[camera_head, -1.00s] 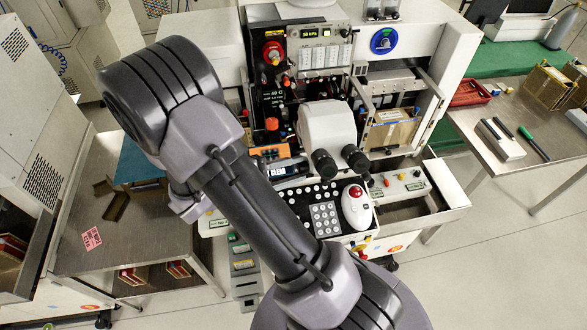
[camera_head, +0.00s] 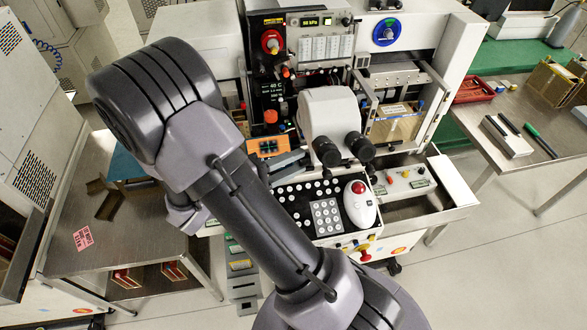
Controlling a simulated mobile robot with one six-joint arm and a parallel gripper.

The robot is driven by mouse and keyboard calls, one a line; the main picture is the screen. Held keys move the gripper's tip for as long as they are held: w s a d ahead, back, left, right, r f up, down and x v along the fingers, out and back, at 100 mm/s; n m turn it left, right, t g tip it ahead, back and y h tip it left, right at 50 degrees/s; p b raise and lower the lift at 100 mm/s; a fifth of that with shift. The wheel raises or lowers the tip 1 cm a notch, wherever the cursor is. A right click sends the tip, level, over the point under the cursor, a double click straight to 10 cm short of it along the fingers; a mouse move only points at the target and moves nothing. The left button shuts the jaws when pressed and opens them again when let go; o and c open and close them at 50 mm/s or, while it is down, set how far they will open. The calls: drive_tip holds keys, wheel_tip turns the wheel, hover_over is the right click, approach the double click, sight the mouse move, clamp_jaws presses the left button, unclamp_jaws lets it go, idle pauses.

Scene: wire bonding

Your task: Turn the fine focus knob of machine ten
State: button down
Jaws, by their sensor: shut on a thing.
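The bonding machine stands in the middle, with a white microscope head (camera_head: 328,110) and two black eyepieces (camera_head: 343,149) facing me. I cannot make out which part is its fine focus knob, and I can read no machine number. My arm (camera_head: 265,225) reaches from the lower right to the upper left and covers the machine's left side.
A keypad (camera_head: 326,217) and a white trackball with a red ball (camera_head: 359,204) are at the machine's front. An open drawer (camera_head: 418,208) juts out at right. A metal bench (camera_head: 112,238) stands left, another table (camera_head: 485,150) right.

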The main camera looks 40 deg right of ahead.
drive_tip(key=m+b, duration=0.1)
drive_tip(key=m+h+b, duration=0.1)
drive_tip(key=m, duration=0.1)
drive_tip(key=m+h+b, duration=0.1)
drive_tip(key=m, duration=0.1)
drive_tip(key=shift+f+b, duration=0.25)
drive_tip(key=shift+b, duration=0.1)
drive_tip(key=shift+m, duration=0.3)
drive_tip(key=c, duration=1.1)
unclamp_jaws()
